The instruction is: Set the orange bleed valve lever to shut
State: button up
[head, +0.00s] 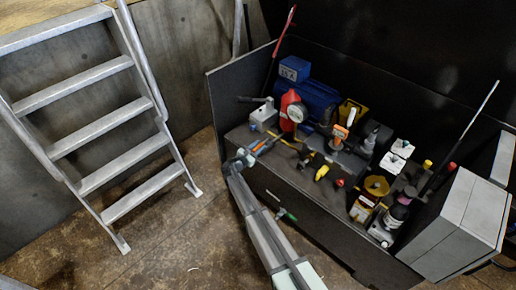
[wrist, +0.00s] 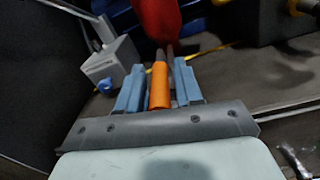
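The orange lever grip (wrist: 160,88) lies lengthwise between the two blue-grey fingers of my gripper (wrist: 160,82) in the wrist view. Its metal rod end shows beyond the grip, beside a red object. The fingers flank the grip closely, but I cannot tell whether both touch it. In the head view my gripper (head: 248,155) is at the left front edge of the bench, with a bit of orange (head: 263,144) showing at its fingers. The valve body under the lever is not clearly visible.
A red item with a round gauge (head: 298,112) stands just behind my gripper, and a blue motor (head: 318,99) behind that. A pale block with a blue knob (wrist: 108,62) is left of the fingers. Another orange-topped fitting (head: 340,133) and several parts crowd the bench rightward.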

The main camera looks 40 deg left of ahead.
grip_shut()
jog(key=shift+d, duration=0.15)
dwell(0.4)
jog(key=shift+d+n+g+y, duration=0.1)
jog(key=shift+d+n+y, duration=0.3)
jog(key=shift+y, duration=0.35)
jog(key=shift+d+n+g+y, duration=0.1)
jog(key=shift+d+n+y, duration=0.15)
jog(key=shift+n+y, duration=0.4)
jog(key=shift+d+n+g+y, duration=0.1)
jog(key=shift+d+n+y, duration=0.25)
jog(key=shift+y, duration=0.45)
jog(key=shift+w+d+n+g+y, duration=0.25)
jog(key=shift+n+g+y, duration=0.3)
jog(key=shift+y, duration=0.4)
jog(key=shift+w+d+n+g+y, duration=0.15)
jog(key=shift+d+n+g+y, duration=0.2)
jog(key=shift+n+y, duration=0.5)
jog(key=shift+w+d+n+g+y, duration=0.2)
jog(key=shift+n+g+y, duration=0.35)
jog(key=shift+y, duration=0.45)
jog(key=shift+w+d+n+g+y, duration=0.1)
jog(key=shift+n+g+y, duration=0.15)
jog(key=shift+n+y, duration=0.15)
jog(key=shift+o, duration=1.1)
grip_release()
jog(key=v, duration=1.3)
jog(key=shift+s+d, duration=0.25)
jog(key=shift+s, duration=0.05)
